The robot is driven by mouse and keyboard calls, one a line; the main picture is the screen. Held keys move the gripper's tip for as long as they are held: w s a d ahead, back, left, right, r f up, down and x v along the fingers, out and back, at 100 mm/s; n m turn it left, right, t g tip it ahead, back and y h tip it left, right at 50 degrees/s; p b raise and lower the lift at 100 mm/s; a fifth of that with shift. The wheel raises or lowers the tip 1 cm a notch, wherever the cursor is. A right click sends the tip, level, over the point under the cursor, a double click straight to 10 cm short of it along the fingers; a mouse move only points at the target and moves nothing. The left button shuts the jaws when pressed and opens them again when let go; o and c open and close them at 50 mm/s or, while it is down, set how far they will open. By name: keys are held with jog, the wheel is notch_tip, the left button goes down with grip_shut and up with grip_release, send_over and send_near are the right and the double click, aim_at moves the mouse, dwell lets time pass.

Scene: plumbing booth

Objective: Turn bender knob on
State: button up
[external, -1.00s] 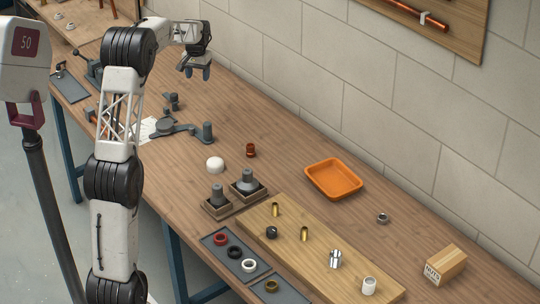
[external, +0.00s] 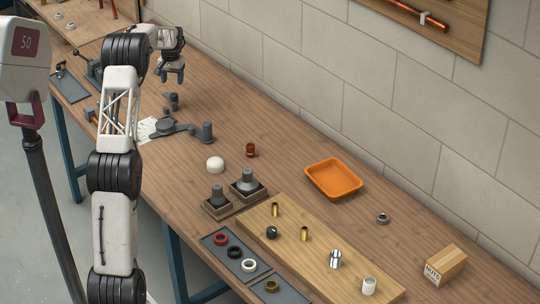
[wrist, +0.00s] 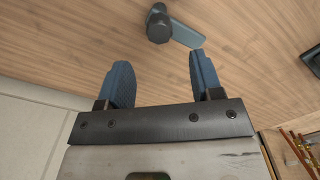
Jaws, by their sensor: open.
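A dark round knob (wrist: 158,30) on a blue-grey plate (wrist: 185,35) shows at the top of the wrist view, ahead of my fingertips and apart from them. In the external view it appears to be the small grey knob piece (external: 171,100) on the bench below my gripper (external: 173,78). My gripper is open and empty, held above the bench. Its two blue fingers also show in the wrist view (wrist: 160,78). A grey bender-like tool (external: 178,131) with a disc, an arm and an upright post lies nearer the camera. I cannot tell whether the knob belongs to it.
A white domed piece (external: 215,165), a copper fitting (external: 251,150) and an orange tray (external: 334,179) lie farther along the bench. A wooden board (external: 315,250) holds several fittings. The block wall (external: 330,75) runs along the bench's back. Bare wood surrounds the small knob piece.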

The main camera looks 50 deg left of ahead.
aim_at(174, 94)
jog(key=shift+f, duration=0.15)
jog(key=shift+f, duration=3.75)
grip_shut()
